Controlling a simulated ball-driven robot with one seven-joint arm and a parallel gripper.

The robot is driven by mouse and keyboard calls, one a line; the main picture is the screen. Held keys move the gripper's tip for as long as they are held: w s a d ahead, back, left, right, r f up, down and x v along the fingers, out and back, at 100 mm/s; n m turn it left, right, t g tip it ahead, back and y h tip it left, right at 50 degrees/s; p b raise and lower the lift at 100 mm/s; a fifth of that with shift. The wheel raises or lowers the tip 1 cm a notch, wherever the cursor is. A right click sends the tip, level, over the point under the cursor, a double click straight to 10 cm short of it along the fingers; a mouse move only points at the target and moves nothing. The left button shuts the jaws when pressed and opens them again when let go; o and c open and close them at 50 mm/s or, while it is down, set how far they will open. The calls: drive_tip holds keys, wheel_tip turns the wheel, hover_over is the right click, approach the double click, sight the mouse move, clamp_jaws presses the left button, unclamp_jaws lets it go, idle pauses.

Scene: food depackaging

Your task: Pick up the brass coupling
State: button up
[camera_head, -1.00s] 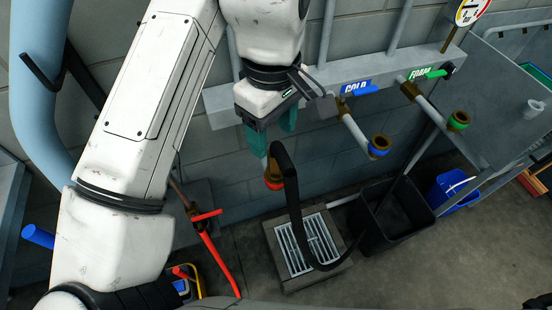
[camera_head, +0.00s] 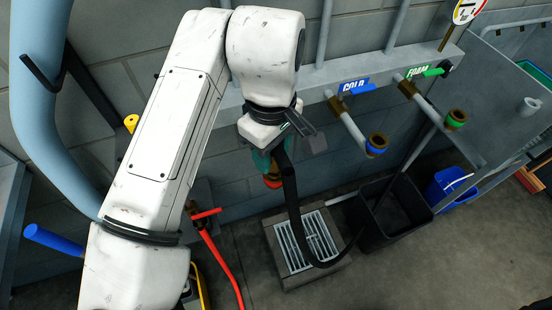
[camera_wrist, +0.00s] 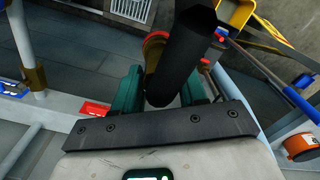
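My gripper (camera_wrist: 166,84) has two teal fingers, which stand apart in the wrist view. A thick black hose (camera_wrist: 180,50) passes between and in front of them. I see no clear grip on it. A brass fitting with a red band (camera_wrist: 155,45) shows just beyond the left finger. In the head view this red-banded fitting (camera_head: 272,181) is just below my gripper (camera_head: 264,160), at the wall pipes. The black hose (camera_head: 291,205) hangs from beside the fingers to the floor. Its upper end is hidden, so I cannot tell whether a separate brass coupling is there.
Brass outlets with a blue ring (camera_head: 376,145) and a green ring (camera_head: 456,119) stick out to the right. A floor drain (camera_head: 307,240) and a black bin (camera_head: 392,218) are below. A red hose (camera_head: 224,262) hangs left of the drain. A blue bucket (camera_head: 452,187) is farther right.

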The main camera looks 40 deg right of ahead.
clamp_jaws()
idle(0.3)
